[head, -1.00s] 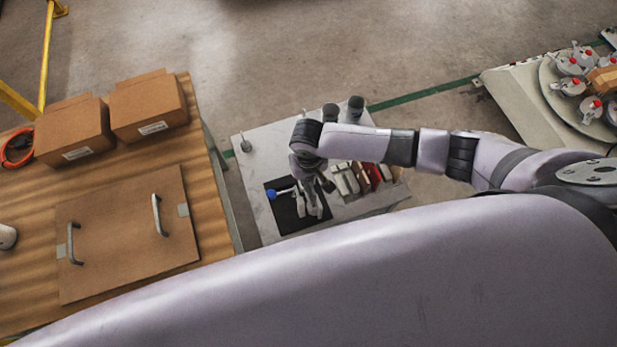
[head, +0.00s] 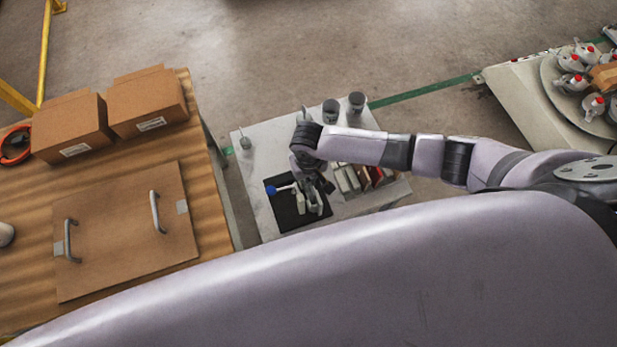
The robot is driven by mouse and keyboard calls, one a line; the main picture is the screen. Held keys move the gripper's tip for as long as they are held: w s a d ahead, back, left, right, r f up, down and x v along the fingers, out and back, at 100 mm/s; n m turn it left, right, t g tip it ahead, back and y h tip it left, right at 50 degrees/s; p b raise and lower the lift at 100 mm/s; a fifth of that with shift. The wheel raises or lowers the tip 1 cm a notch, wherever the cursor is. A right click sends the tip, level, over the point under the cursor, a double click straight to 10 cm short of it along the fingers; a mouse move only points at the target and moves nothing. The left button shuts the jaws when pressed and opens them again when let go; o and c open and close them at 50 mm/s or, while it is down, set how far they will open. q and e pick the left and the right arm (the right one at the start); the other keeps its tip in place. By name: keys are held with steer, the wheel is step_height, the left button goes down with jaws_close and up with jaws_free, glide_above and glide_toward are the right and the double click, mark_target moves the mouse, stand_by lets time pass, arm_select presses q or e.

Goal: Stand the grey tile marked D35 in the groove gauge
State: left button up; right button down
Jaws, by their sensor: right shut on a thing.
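My right gripper (head: 317,196) is low over a black mat (head: 286,218) on the pale table, pointing down. It is shut on a small pale grey piece that looks like a tile (head: 316,209); no marking can be read, and the fingers hide part of it. A whitish upright piece (head: 300,203) stands on the mat just left of the gripper, perhaps part of the groove gauge; I cannot tell whether the held piece touches it. My left gripper is not in view.
A rack of pale, brown and red tiles (head: 365,177) stands right of the gripper. A blue-ended tool (head: 271,190) lies on the mat. Two dark cups (head: 331,107) stand behind my arm. A wooden table with cardboard boxes (head: 147,102) is left.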

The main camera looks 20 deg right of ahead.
stand_by(0.3)
steer(key=c, duration=1.7)
jaws_free()
steer(key=shift+o, duration=0.2)
step_height(320, 180, up, 12)
